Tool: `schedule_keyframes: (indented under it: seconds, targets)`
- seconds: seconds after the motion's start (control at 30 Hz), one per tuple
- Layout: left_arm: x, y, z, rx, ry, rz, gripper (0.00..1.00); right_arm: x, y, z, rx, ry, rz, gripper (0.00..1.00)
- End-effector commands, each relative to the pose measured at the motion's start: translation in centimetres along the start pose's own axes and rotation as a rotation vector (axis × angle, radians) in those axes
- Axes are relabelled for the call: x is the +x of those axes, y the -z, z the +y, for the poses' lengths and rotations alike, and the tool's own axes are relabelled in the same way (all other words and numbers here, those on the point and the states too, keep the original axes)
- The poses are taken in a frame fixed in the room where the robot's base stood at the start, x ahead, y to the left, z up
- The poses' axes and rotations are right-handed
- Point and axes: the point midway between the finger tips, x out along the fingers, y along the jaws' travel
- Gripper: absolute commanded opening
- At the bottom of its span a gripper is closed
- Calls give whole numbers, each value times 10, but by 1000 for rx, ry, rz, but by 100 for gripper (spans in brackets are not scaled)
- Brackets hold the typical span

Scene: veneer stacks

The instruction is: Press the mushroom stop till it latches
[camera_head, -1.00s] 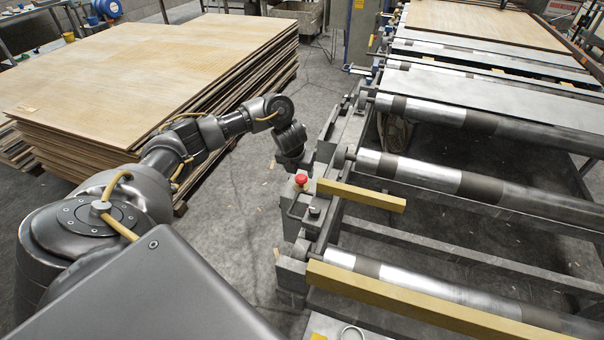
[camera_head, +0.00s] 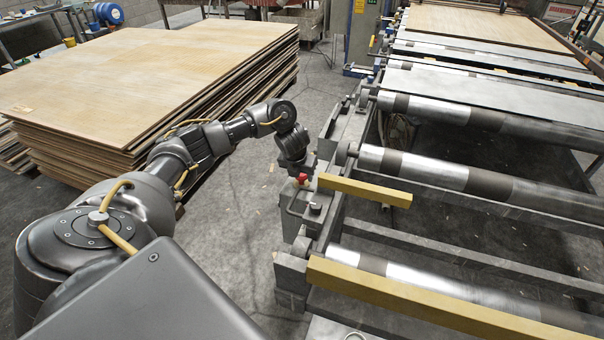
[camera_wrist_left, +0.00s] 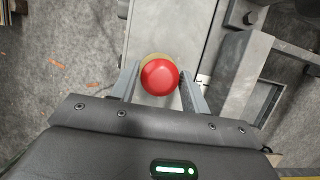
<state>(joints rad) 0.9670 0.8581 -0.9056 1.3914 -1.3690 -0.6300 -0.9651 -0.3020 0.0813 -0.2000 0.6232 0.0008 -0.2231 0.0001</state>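The mushroom stop is a red round button with a yellowish base. In the head view the red button (camera_head: 303,176) sits on the grey near-left end of the roller frame, partly covered by my left gripper (camera_head: 298,168), which is just above and behind it. In the left wrist view the red button (camera_wrist_left: 160,77) shows from above between the two fingers of my left gripper (camera_wrist_left: 160,76). The fingers are apart, one on each side of the button. I cannot tell whether they touch it or how far it is pressed. My right gripper is not in view.
The roller conveyor (camera_head: 440,172) with yellow bars (camera_head: 365,190) fills the right side. A dark knob (camera_head: 315,208) stands near the button. A tall veneer stack (camera_head: 150,80) lies behind my left arm. Grey floor (camera_head: 240,230) is open between them.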

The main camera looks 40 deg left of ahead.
Motion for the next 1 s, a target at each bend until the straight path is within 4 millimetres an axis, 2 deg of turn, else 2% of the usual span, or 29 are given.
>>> schedule_keyframes:
  seconds: [0.03, 0.2, 0.23, 0.47, 0.73, 0.77, 0.93, 1.0]
  targets:
    - [0, 0, 0, 0, 0, 0, 39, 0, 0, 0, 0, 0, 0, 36]
    - [0, 0, 0, 0, 0, 0, 17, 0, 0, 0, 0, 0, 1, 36]
    - [0, 0, 0, 0, 0, 0, 15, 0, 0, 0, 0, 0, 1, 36]
    - [2, 1, 0, 0, 0, 0, 15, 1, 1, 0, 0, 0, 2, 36]
    - [13, 5, 0, 1, 0, 1, 15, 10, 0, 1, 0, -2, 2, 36]
    - [12, 5, 0, 1, 0, 1, 42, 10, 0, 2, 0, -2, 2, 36]
    - [11, 4, 0, 0, 0, 0, 64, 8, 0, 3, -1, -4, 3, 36]
    - [11, 4, 0, 0, 0, 0, 64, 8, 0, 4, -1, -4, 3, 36]
